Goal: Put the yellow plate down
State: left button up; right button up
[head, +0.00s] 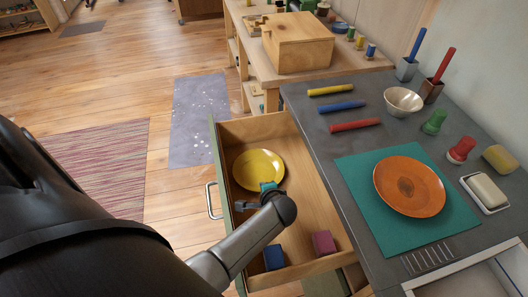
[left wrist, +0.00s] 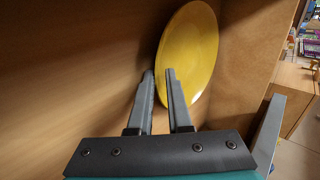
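The yellow plate (head: 258,166) lies in the far part of the open wooden drawer (head: 300,212), apparently flat on its floor. My left gripper (head: 268,186) reaches down into the drawer at the plate's near edge. In the left wrist view, the yellow plate (left wrist: 190,55) is just past the fingertips of my left gripper (left wrist: 159,74). The fingers are apart with a narrow gap, and the plate's rim shows at the tips. It does not look clamped. My right gripper is not in view.
A blue block (head: 274,257) and a purple block (head: 324,243) lie in the drawer's near part.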

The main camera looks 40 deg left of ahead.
pick_arm(q)
jog(key=shift+r, duration=0.2)
jog(key=p+v, duration=0.4)
jog(key=v, duration=0.8)
